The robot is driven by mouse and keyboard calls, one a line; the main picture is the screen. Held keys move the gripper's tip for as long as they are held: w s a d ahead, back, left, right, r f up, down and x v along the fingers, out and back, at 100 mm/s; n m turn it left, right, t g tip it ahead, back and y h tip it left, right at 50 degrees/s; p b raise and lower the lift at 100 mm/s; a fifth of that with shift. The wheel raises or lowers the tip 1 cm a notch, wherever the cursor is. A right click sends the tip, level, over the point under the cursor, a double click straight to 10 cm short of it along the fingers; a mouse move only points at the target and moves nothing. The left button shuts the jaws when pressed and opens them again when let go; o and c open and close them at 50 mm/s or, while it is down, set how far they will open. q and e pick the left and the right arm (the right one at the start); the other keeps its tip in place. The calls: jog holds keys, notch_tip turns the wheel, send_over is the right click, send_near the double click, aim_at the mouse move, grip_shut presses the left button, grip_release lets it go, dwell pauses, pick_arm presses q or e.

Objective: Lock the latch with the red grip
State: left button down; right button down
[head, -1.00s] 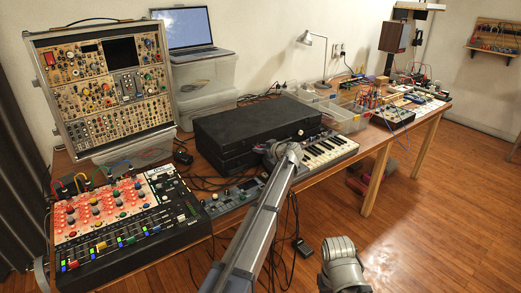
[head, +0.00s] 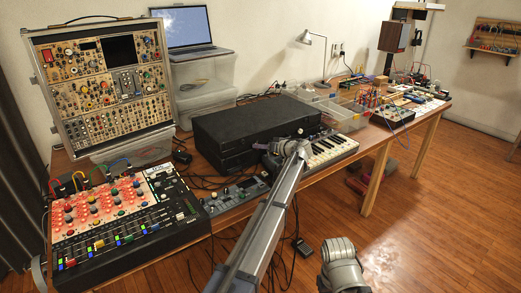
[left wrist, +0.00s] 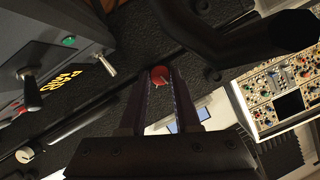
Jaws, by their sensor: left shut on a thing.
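The red grip (left wrist: 160,75) of the latch shows in the left wrist view as a small round red knob. My left gripper (left wrist: 162,82) is shut on it, with one finger on each side. The latch's other parts are dark and hard to make out. In the head view my left gripper (head: 264,147) is at the front right of the black case (head: 240,125), and the red grip cannot be made out there. My right gripper is out of view.
The keyboard (head: 328,152) lies right of the case, and a small grey device (head: 237,194) lies in front of it. A mixer (head: 125,220) stands at the left. In the left wrist view a metal toggle switch (left wrist: 105,64) sits left of the fingers.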

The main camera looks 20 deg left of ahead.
pick_arm(q)
jog(key=shift+w+d+f+m+g+y+b, duration=0.2)
jog(key=shift+m+y+b, duration=0.55)
jog(key=shift+m+b, duration=0.65)
jog(key=shift+s+a+f+m+g+y+b, duration=0.15)
jog(key=shift+m+g+y+b, duration=0.2)
jog(key=shift+m+y+b, duration=0.9)
jog(key=shift+w+d+f+m+g+y+b, duration=0.2)
jog(key=shift+m+b, duration=0.85)
jog(key=shift+m, duration=0.8)
jog(key=shift+s+r, duration=0.1)
jog(key=c, duration=0.6)
grip_release()
jog(key=shift+a, duration=0.1)
jog(key=v, duration=0.8)
